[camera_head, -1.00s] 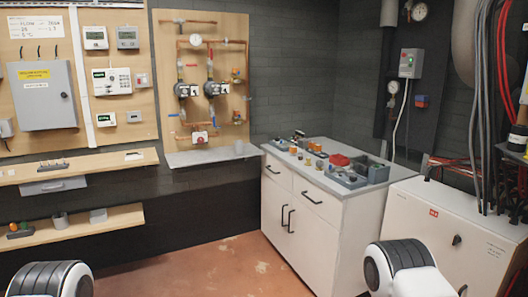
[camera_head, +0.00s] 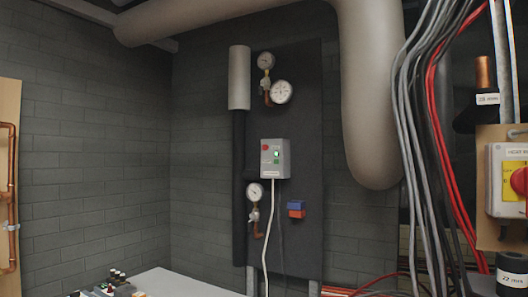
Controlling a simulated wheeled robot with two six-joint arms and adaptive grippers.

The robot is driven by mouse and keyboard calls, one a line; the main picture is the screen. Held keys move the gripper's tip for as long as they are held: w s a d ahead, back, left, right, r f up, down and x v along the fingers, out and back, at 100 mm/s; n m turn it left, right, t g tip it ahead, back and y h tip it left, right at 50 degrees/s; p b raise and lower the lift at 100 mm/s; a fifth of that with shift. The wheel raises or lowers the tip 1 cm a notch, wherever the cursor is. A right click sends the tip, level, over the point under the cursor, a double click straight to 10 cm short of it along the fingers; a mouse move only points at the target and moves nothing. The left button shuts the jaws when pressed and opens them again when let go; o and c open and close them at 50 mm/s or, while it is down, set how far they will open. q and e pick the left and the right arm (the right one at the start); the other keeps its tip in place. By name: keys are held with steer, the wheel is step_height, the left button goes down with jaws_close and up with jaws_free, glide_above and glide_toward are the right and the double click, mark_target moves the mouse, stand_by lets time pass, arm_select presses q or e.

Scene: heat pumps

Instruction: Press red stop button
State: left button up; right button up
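A small grey control box (camera_head: 275,158) is mounted on the dark wall panel near the middle of the view. A small red button (camera_head: 265,147) shows at its upper left, and a lit green button (camera_head: 276,154) is to its right. A white cable hangs from the bottom of the box. Any lettering on the box is too small to read. Neither of my grippers is in view.
Pressure gauges (camera_head: 281,92) sit above the box, and another gauge (camera_head: 255,191) is below left. A red and yellow rotary switch (camera_head: 518,180) is at the right edge. A thick pipe (camera_head: 368,120) and hanging cables are on the right. A grey countertop (camera_head: 175,284) is below.

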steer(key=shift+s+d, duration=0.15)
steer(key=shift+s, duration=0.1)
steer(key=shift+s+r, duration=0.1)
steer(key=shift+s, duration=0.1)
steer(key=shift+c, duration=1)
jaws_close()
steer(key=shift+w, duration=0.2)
